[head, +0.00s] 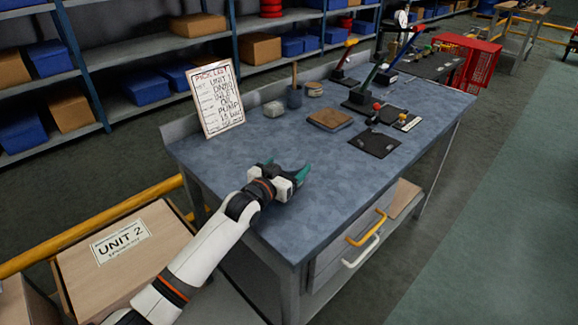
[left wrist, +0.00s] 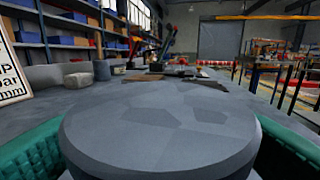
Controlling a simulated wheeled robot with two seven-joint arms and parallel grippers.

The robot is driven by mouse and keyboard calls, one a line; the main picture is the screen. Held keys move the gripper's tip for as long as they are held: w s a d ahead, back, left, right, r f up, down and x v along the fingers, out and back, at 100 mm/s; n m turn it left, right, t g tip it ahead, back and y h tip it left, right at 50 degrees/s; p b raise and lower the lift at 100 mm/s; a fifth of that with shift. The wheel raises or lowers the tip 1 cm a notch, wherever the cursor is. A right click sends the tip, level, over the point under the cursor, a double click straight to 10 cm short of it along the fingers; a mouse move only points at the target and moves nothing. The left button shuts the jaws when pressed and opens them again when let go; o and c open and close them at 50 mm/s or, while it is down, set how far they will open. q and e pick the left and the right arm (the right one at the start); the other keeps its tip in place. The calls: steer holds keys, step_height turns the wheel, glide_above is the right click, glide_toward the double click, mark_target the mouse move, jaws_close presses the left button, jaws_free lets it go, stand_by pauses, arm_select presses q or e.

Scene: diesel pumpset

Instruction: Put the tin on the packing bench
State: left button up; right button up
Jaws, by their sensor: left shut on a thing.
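My left gripper (head: 290,174) is low over the near left part of the blue-grey bench (head: 320,165). In the left wrist view, its green fingers are on both sides of a round, flat-topped grey thing, the tin (left wrist: 160,125), and are shut on it. The tin fills the lower middle of that view and hides the bench behind it. In the head view I cannot make the tin out between the fingers. Whether it touches the bench top cannot be told. My right gripper is in neither view.
A pick list board (head: 217,100) stands at the back left of the bench. A pot (head: 294,96), a brown board (head: 330,119), a black mat (head: 374,144) and lever tools stand farther back. The near middle of the top is clear. A UNIT 2 box (head: 125,255) stands at lower left.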

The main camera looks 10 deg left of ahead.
arm_select(q)
steer(key=shift+r, duration=0.15)
steer(key=o, duration=1.3)
steer(key=v, duration=1.2)
